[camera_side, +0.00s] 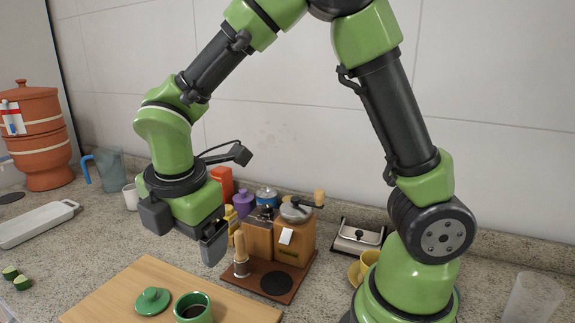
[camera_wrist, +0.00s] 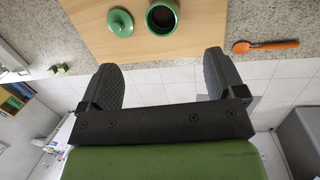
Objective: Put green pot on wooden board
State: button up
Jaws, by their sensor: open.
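The small green pot (camera_side: 193,310) stands upright and uncovered on the wooden board (camera_side: 240,303) at the bottom of the side view, with something dark inside. The green pot (camera_wrist: 161,30) and wooden board (camera_wrist: 205,22) also show at the top of the wrist view. A green lid with a knob (camera_side: 153,301) lies on the board beside the pot; this lid (camera_wrist: 120,23) is left of it in the wrist view. My gripper (camera_side: 184,235) is open and empty, raised above the board and apart from the pot. Its two spread fingers (camera_wrist: 163,72) show in the wrist view.
A wooden coffee grinder (camera_side: 294,235) and coffee gear stand on a brown tray (camera_side: 300,275) behind the board. A yellow cup (camera_side: 369,262) is near my base. A white dish (camera_side: 35,224) lies left. An orange spoon (camera_wrist: 265,46) is beside the board.

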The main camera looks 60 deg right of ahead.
jog(key=s+d+r+m+t+y, duration=0.3)
jog(key=s+r+m, duration=0.8)
jog(key=m, duration=1)
jog(key=s+d+t, duration=0.2)
jog(key=s, duration=0.1)
jog(key=shift+d+r+m+y, duration=0.2)
jog(key=shift+r+m+y, duration=0.05)
jog(key=shift+m+y, duration=0.05)
